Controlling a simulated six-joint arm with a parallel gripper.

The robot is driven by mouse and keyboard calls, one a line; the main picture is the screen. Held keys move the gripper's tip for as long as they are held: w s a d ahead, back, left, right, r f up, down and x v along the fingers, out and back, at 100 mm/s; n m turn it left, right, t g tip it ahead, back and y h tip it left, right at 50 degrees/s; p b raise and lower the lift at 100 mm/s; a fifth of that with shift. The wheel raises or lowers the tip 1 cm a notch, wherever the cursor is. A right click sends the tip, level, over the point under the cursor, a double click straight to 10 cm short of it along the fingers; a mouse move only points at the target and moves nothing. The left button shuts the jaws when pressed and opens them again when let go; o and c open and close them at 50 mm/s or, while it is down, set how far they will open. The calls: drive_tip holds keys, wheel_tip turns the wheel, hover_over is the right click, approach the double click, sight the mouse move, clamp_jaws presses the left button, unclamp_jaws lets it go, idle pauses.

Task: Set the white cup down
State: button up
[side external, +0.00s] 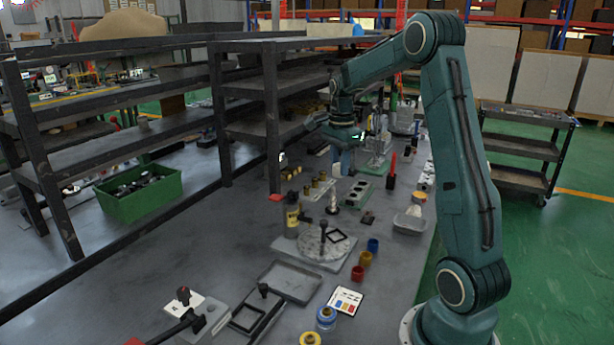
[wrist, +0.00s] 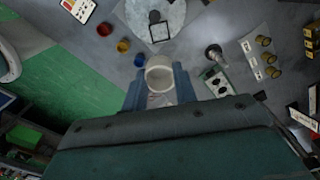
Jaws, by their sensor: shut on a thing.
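The white cup (wrist: 159,76) is between the two blue fingers of my gripper (wrist: 160,88) in the wrist view, its round open rim facing the camera. My gripper is shut on it. In the side external view my gripper (side external: 342,160) is small and points down over the far part of the bench, and the cup (side external: 336,169) shows as a small pale spot at the fingertips. I cannot tell whether the cup's base touches the bench.
A grey-green block with round holes (side external: 355,193) stands near my gripper. A round grey disc (side external: 322,243), a blue cup (side external: 373,245) and a red cup (side external: 357,273) are nearer the camera. Dark shelving (side external: 270,110) stands on the left.

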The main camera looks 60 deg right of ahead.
hover_over(336, 237)
wheel_tip(336, 237, down, 16)
drive_tip(key=shift+r, duration=0.1)
idle(0.6)
drive_tip(key=shift+f, duration=2.15)
drive_tip(key=shift+f, duration=0.15)
drive_tip(key=o, duration=0.9)
drive_tip(key=shift+o, duration=0.2)
wheel_tip(336, 237, up, 12)
drive_tip(key=shift+r, duration=0.2)
